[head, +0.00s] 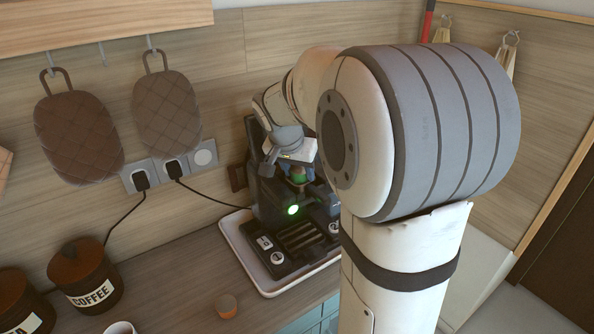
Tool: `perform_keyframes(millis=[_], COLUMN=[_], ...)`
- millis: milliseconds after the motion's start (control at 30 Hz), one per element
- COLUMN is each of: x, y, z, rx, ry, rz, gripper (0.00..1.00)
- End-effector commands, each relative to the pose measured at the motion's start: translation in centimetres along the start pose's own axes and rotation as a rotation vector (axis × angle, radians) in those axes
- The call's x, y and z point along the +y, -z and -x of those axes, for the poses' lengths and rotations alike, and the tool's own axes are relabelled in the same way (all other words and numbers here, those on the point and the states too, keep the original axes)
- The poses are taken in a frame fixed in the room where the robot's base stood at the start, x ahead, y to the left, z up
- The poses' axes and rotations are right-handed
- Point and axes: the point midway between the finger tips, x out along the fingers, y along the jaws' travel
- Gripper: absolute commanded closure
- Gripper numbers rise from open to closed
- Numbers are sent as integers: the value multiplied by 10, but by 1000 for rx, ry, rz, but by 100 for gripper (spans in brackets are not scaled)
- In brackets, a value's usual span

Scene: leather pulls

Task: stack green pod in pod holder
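A dark coffee machine (266,205) stands on a white tray (236,238) against the wall. My gripper (297,160) is at the machine's upper front, pointing down, partly hidden by my own wrist and arm. A small green and brown thing (298,176) shows just below it, probably the green pod. I cannot tell whether my fingers hold it or whether it sits in the pod holder. The holder itself is not clearly visible. A round green light (293,210) glows on the machine's front.
A small round orange-brown pod (228,306) lies on the counter in front of the tray. A coffee jar (86,277) and a white cup (119,328) stand at left. Cables run from wall sockets (170,168). My arm hides the right side.

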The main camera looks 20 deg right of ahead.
Motion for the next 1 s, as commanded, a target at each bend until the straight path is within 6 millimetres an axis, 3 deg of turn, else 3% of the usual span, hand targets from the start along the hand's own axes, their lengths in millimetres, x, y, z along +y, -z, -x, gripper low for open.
perform_keyframes(millis=[33,67,367,700,1000], x=[3,3,3,0,1], y=[-13,-14,-6,-3,-4], z=[-15,-15,4,84,120], rx=[-36,-36,-33,-21,-23], ry=[-20,-20,-18,-12,-10], rz=[1,1,0,4,12], gripper=[49,49,49,49,49])
